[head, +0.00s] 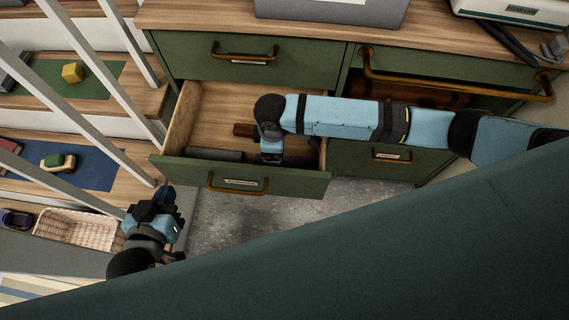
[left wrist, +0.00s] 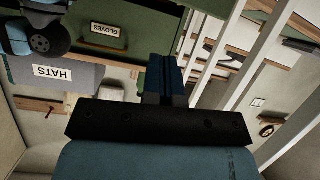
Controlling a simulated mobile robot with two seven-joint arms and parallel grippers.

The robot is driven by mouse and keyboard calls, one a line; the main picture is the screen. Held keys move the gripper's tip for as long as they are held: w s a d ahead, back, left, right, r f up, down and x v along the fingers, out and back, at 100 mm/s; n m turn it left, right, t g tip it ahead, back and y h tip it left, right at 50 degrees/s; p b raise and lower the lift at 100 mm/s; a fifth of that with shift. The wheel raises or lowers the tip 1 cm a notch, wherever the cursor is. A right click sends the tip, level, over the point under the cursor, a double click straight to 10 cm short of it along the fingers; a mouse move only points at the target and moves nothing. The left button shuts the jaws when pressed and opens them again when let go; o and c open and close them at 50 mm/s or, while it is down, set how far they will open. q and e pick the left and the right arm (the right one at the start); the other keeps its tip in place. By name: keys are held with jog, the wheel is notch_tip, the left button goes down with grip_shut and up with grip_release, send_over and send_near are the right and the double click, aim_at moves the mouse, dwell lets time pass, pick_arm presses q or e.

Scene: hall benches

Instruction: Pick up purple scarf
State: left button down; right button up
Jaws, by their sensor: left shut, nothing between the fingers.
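I cannot make out a purple scarf for certain in either view. The open green drawer (head: 225,180) holds a dark grey rolled or flat item (head: 213,155) and a dark brown item (head: 243,130). My right gripper (head: 270,158) reaches down into this drawer at its right side; its fingers are too hidden to read. My left gripper (head: 163,194) is shut and empty, just outside the drawer's front left corner. Its closed dark fingers also show in the left wrist view (left wrist: 166,75).
A second drawer (head: 450,62) at the right is partly open, with a brown item inside. White railing posts (head: 100,80) stand left, before steps with toys. A wicker basket (head: 78,230) and a small purple object (head: 17,219) lie lower left. A grey HATS box (left wrist: 55,75) shows too.

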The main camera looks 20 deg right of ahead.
aim_at(285, 163)
notch_tip(285, 163, down, 5)
jog(key=shift+f+b, duration=0.1)
jog(key=shift+b, duration=0.65)
notch_tip(285, 163, down, 4)
jog(key=shift+r+b, duration=0.2)
jog(key=shift+b, duration=0.7)
jog(key=shift+f, duration=0.35)
pick_arm(q)
jog(key=w+d+r+t+h, duration=0.2)
jog(key=d+r+t, duration=0.1)
jog(key=r, duration=0.4)
jog(key=shift+d+t+h, duration=0.15)
jog(key=shift+t+h, duration=0.15)
jog(key=shift+h, duration=0.1)
pick_arm(e)
jog(key=c, duration=1)
